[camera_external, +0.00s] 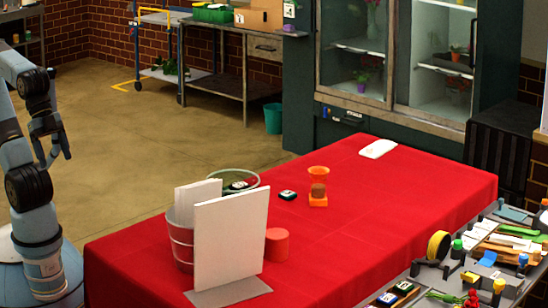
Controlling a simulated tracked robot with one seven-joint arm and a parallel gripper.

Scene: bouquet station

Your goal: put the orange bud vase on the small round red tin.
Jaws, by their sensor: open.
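The orange bud vase (318,171) appears to be the orange flared piece standing upright near the middle of the red-covered table. A brownish part and a squarish orange base show below it; I cannot tell whether these belong to the vase. The small round red tin (277,245) stands on the table nearer the camera and to the left of the vase, just right of a white panel. Its top looks bare. My gripper (55,158) is open and empty at the far left, pointing down, well away from both.
An upright white panel (231,240) on a grey base stands close beside the tin, partly hiding a metal bucket (181,246). A green-rimmed ring (255,180) and a small dark item (288,195) lie nearby. A white flat object (378,149) lies farther back. The table's right side is clear.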

